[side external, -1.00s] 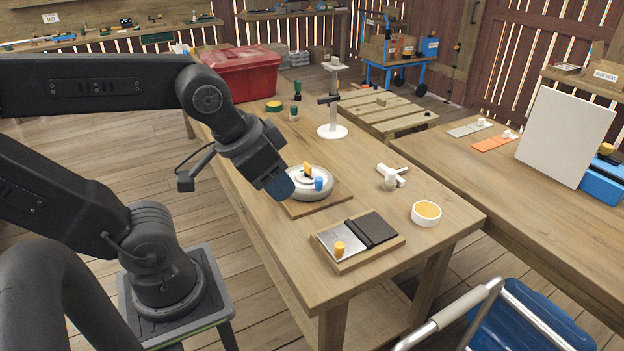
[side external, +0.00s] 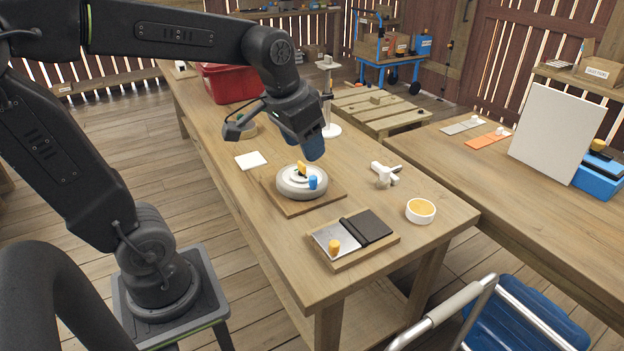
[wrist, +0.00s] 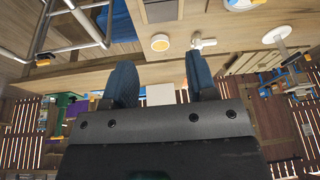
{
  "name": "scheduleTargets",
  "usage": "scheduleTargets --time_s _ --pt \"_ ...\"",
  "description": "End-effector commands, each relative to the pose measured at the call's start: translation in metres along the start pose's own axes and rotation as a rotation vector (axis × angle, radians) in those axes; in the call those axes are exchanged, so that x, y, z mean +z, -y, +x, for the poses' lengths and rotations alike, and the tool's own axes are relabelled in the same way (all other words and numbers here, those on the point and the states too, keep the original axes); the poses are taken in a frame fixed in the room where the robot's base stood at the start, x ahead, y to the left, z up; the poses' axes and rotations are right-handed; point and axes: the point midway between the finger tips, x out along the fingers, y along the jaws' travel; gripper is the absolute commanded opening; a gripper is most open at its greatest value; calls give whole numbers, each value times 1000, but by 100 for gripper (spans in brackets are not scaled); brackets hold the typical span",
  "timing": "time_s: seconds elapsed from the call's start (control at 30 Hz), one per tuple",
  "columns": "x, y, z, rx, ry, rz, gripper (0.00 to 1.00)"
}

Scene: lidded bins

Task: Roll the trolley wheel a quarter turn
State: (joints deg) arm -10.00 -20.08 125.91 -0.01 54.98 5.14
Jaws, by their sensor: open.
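The disc cannot be made out in the wrist view.
A white stand (side external: 329,130) and red bin (side external: 218,85) are behind. A white square (side external: 250,160) lies left.

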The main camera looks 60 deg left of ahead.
Motion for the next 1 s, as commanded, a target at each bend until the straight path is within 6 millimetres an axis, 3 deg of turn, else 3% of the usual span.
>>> scheduleTargets --time_s 0.1,0.3,0.5,0.6,0.77,1.0 --pt "-38 31 24 -16 77 -39 52" --pt "-84 91 76 -23 193 -97 52" --pt "-104 151 132 -12 286 -149 52" --pt "-106 171 152 -6 315 -165 52" --pt "-106 185 167 0 336 -175 52" --pt "-98 185 192 2 340 -175 52"
